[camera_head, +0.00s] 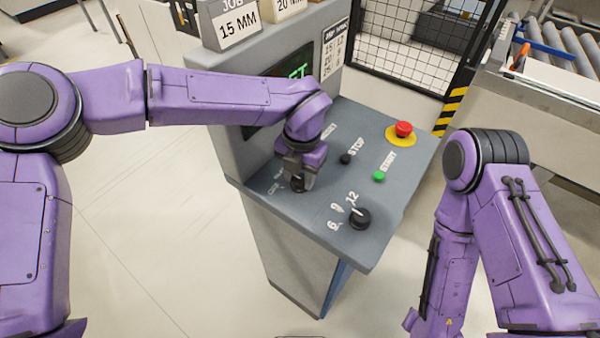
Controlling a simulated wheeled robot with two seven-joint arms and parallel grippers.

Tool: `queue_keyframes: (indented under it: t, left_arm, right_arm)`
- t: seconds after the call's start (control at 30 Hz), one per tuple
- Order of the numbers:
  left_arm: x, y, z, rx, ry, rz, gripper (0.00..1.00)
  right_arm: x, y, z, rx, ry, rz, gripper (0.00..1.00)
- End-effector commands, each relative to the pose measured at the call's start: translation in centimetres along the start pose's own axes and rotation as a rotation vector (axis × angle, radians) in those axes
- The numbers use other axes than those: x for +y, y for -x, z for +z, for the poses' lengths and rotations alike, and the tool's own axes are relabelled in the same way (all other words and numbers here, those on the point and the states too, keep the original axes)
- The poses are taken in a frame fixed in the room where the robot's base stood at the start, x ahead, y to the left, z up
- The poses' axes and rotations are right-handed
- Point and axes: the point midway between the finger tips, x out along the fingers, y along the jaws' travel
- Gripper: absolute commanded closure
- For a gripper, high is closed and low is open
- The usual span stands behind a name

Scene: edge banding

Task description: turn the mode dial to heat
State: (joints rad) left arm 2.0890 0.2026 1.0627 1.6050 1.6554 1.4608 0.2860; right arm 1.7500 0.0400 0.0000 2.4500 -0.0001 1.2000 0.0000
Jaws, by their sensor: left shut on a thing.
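The control console (400,215) stands in front of me with its sloped grey panel. My left gripper (297,186) points down at the panel's left part and is shut on the mode dial (298,184), a dark knob. The gripper hides most of the dial and part of the lettering around it, so I cannot read where its pointer stands. My right arm comes down at the right of the panel; its gripper is out of view.
The panel also bears a black knob (360,218) marked 6, 9, 12, a black stop button (346,158), a green start button (379,176) and a red emergency button (403,129). A partly hidden screen (298,72) stands behind. A roller conveyor (560,45) is at back right.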

Motion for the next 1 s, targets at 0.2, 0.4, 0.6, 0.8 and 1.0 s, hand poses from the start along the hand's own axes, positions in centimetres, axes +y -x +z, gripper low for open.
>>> queue_keyframes:
  t: [0.2,0.4,0.6,0.8,1.0]
  left_arm:
    - [0.0,0.1,0.1,-0.003,0.001,0.000,0.35]
    - [0.0,0.2,0.1,-0.003,0.001,0.000,0.35]
    - [0.1,3.7,0.2,-0.009,0.003,0.001,0.35]
    - [0.1,8.3,0.1,-0.007,0.002,0.001,0.35]
    - [0.0,10.5,0.1,-0.003,0.001,0.001,0.35]
  right_arm:
    - [0.0,0.0,0.0,0.000,0.000,0.000,1.00]
    - [0.0,-0.1,0.1,0.000,0.000,0.000,1.00]
    - [-0.1,-1.3,0.5,0.000,0.000,0.000,1.00]
    - [-0.2,-2.2,0.9,0.000,0.000,0.000,1.00]
    - [-0.2,-2.4,1.0,0.000,0.000,0.000,1.00]
